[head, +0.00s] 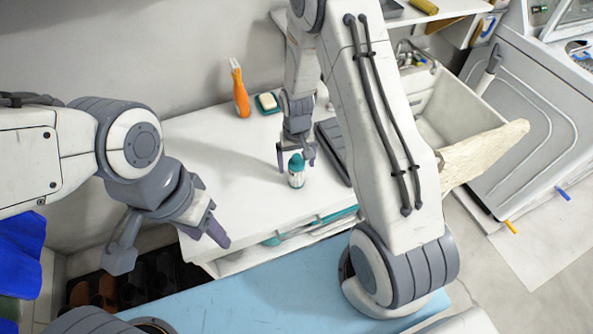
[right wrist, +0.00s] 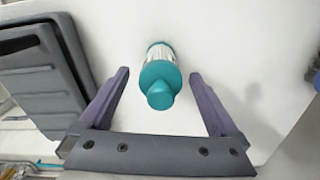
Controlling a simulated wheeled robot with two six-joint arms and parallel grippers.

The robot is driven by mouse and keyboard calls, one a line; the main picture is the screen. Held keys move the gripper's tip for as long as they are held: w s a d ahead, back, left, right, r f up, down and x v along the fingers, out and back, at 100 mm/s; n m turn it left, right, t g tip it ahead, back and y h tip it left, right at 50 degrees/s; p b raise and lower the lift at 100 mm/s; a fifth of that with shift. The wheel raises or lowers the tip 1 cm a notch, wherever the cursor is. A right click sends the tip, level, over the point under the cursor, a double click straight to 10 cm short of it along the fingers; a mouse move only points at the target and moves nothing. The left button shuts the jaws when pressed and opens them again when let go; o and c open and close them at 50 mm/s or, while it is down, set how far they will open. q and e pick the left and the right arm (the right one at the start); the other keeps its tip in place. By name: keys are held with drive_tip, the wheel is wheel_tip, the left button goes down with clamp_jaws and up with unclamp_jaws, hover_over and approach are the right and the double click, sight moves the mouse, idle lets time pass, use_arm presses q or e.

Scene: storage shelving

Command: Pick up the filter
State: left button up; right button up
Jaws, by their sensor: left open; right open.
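The filter (head: 297,172) appears to be the small upright white cylinder with a teal top on the white cabinet top. It also shows in the right wrist view (right wrist: 160,78), its teal tip towards the camera. My right gripper (head: 296,157) is open at the filter. In the right wrist view, the filter is between and slightly beyond the two purple-grey fingers (right wrist: 160,80), with a gap on each side. I cannot tell exactly how far along the fingers it sits. My left gripper (head: 170,246) is open and empty, over the cabinet's front left corner.
A dark grey case (head: 334,150) lies right of the filter. A sink (head: 445,108) is to the right. The cabinet top's left part is clear.

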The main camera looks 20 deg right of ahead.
wheel_tip(320, 180, down, 4)
drive_tip(key=shift+s+r, duration=0.1)
drive_tip(key=shift+r, duration=0.15)
clamp_jaws()
drive_tip(key=shift+r, duration=0.15)
